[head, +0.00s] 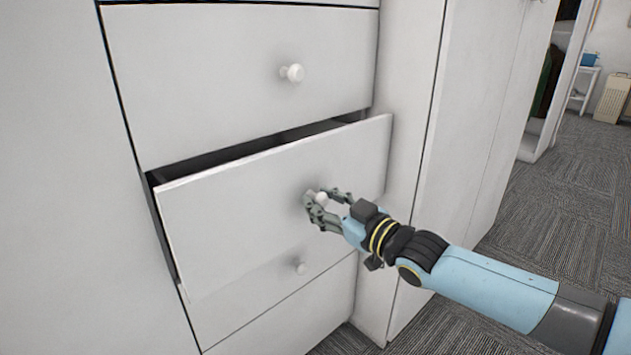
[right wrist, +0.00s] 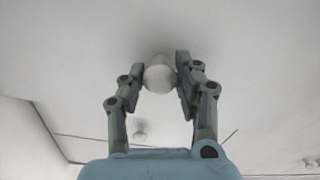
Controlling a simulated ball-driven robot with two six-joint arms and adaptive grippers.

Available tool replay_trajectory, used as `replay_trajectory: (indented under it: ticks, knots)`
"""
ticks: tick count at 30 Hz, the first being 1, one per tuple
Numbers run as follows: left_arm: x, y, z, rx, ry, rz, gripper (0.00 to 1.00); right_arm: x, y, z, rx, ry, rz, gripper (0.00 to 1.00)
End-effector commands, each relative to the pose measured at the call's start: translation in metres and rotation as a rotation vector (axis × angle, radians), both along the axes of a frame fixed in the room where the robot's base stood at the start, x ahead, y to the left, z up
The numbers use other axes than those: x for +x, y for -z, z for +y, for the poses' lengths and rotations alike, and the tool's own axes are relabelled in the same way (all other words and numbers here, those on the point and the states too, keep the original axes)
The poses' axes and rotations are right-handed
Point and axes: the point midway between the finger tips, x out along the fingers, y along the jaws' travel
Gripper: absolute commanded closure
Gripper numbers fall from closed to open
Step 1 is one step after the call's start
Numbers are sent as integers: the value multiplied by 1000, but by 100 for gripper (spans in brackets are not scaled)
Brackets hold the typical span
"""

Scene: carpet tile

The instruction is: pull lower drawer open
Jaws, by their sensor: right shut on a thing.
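A white drawer front (head: 240,214) stands pulled out from the white cabinet, with a dark gap along its top edge. Its round white knob (head: 321,198) is between the fingers of my right gripper (head: 325,203). In the right wrist view the gripper (right wrist: 161,78) has a finger on each side of the knob (right wrist: 158,76) and is shut on it. Another drawer below (head: 245,309) is closed, with its own knob (head: 300,268). My left gripper is in neither view.
A closed drawer (head: 200,80) with a white knob (head: 294,73) is above the open one. White cabinet panels flank the drawers. Grey carpet (head: 560,200) lies open at the right. A beige slatted box (head: 613,98) and a small white table are far back.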

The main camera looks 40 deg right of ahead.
Motion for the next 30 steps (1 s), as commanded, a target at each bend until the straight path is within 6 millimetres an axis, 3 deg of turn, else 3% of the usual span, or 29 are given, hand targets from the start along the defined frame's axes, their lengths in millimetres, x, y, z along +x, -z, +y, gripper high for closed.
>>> replay_trajectory:
  ticks: [14, 21, 30]
  knots:
    - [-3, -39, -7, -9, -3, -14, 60, -47, -4, -4, 1, 2, 1, 100]
    - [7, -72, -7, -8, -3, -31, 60, -104, -5, -8, 1, 3, 5, 100]
    - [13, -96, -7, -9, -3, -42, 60, -173, -1, -14, 0, 3, 5, 100]
